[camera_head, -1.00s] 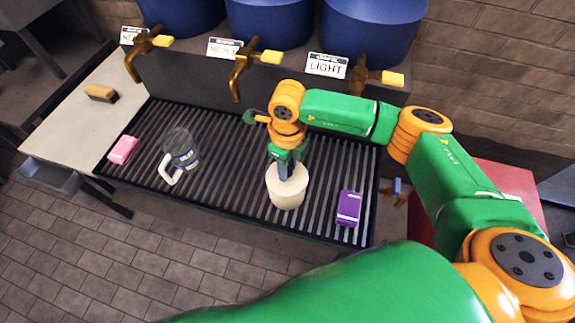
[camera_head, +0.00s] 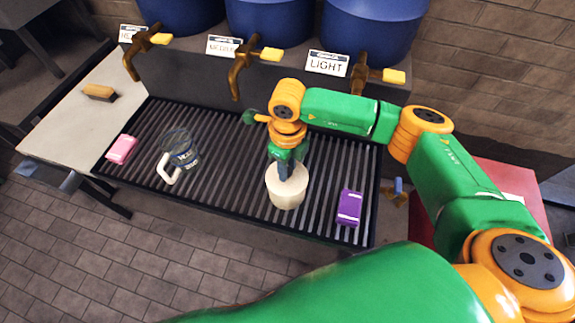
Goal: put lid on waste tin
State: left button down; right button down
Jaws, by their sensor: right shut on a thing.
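The waste tin (camera_head: 287,197) is a cream cylinder standing upright on the slatted drain grate (camera_head: 228,183). Its top is cream too, and the lid (camera_head: 292,184) appears to be there, at the tin's upper end. My right gripper (camera_head: 285,176) points straight down at the middle of the top and is shut on the lid. Its fingertips are partly hidden, and I cannot tell whether the lid is fully seated on the tin. My left gripper is not in view.
A clear jug with a white handle (camera_head: 183,157) and a pink block (camera_head: 121,148) stand left on the grate. A purple block (camera_head: 349,207) lies right of the tin. Brass taps (camera_head: 238,72) under blue barrels line the back. A brush (camera_head: 99,92) lies on the pale side table.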

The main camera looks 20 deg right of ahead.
dwell(0.4)
grip_release()
dwell(0.4)
jog(key=shift+r+p, duration=2.35)
jog(key=shift+r, duration=1.1)
grip_shut()
